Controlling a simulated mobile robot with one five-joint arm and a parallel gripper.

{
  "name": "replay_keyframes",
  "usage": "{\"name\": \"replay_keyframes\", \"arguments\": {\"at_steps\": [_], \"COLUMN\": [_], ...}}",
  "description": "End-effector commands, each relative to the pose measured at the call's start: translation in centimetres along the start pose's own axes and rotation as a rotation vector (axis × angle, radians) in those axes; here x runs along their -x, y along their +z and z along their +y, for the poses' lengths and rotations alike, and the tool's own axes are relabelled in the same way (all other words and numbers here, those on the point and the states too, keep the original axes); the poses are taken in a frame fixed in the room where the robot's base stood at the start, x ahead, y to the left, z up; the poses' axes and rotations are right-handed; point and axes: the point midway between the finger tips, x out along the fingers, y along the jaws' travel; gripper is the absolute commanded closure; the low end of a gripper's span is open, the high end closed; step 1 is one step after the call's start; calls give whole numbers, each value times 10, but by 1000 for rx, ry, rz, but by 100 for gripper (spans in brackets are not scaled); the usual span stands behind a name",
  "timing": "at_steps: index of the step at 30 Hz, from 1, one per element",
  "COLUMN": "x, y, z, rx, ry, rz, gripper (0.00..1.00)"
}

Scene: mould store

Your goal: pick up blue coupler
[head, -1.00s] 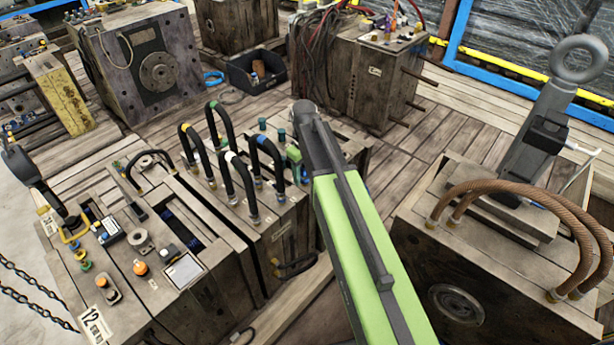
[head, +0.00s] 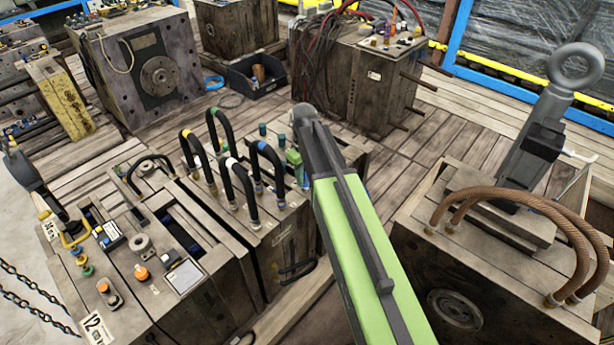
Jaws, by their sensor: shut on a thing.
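My green arm (head: 365,250) reaches from the bottom edge to a dark grey joint over the middle mould block (head: 285,245). Only a small part of my gripper (head: 303,179) shows, left of the arm, below a light green piece. It is low over the block's top. A small bit of blue, the blue coupler (head: 306,184), shows at the dark fingers, which are shut on it. Most of the coupler and the fingers are hidden by the arm. Two teal pegs (head: 282,139) stand upright on the block just behind.
Black looped hoses (head: 232,185) with coloured bands rise close left of my gripper. A block with small parts (head: 150,290) stands further left. A block with brown hoses (head: 470,260) and a lifting eye stands right. A dark bin (head: 270,85) sits behind on the planks.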

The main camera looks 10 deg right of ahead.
Motion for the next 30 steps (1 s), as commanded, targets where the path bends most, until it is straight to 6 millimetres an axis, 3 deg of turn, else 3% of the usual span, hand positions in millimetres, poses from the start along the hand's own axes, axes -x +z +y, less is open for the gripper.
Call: {"name": "replay_keyframes", "arguments": {"at_steps": [1, 6, 18, 24, 30], "x": [13, 42, 92, 100, 99], "y": [0, 2, 96, 114, 117], "z": [0, 0, -3, -3, -2], "rx": [0, 0, -1, 1, 2], "ry": [0, 0, -1, -1, -1], "rz": [0, 0, 0, 0, 0], "gripper": [100, 100, 100, 100, 100]}}
